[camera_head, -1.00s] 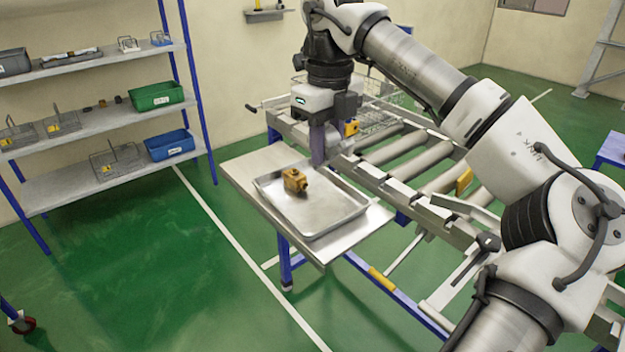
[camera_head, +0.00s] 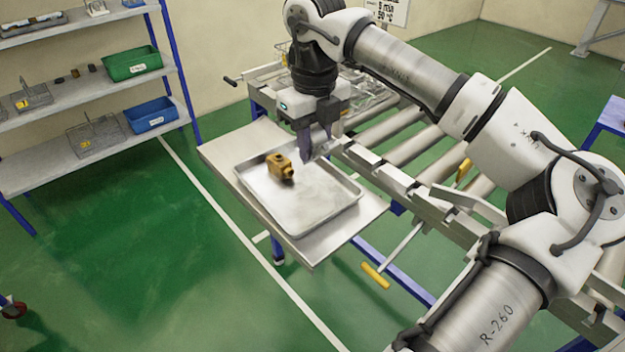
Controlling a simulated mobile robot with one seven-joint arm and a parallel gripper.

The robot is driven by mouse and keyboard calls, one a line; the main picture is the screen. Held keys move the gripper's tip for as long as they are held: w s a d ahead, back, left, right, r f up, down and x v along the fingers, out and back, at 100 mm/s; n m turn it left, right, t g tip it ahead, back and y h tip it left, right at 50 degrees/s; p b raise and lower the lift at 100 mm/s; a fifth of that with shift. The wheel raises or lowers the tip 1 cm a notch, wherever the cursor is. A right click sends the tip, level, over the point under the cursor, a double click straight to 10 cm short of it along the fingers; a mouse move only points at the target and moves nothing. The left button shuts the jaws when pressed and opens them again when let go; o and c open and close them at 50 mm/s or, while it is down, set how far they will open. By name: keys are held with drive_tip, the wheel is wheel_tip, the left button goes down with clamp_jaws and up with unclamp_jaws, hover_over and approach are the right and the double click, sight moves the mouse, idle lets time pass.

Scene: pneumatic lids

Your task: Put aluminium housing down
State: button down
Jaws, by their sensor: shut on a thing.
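My gripper (camera_head: 318,146) points down over the back right part of a shallow metal tray (camera_head: 300,228). It is shut on a small grey piece, which I take to be the aluminium housing (camera_head: 306,151); the fingers hide part of it and its outline is hard to make out against the tray. I cannot tell whether it touches the tray. A brass-coloured housing (camera_head: 280,166) sits in the tray, just left of my gripper and apart from it.
The tray lies on a metal side table (camera_head: 222,150) beside a roller conveyor (camera_head: 400,145). A shelf rack at the left holds a green bin (camera_head: 132,64), a blue bin (camera_head: 150,115) and wire baskets (camera_head: 95,137). The tray's front part is clear.

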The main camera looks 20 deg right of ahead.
wheel_tip(320, 180, down, 10)
drive_tip(key=shift+r+p, duration=0.25)
drive_tip(key=shift+p, duration=0.6)
drive_tip(key=shift+f, duration=0.35)
drive_tip(key=shift+f, duration=0.2)
drive_tip(key=c, duration=1.1)
unclamp_jaws()
drive_tip(key=shift+r, duration=0.1)
drive_tip(key=shift+r, duration=0.25)
wheel_tip(320, 180, up, 12)
drive_tip(key=shift+f+b, duration=0.1)
drive_tip(key=shift+b, duration=1)
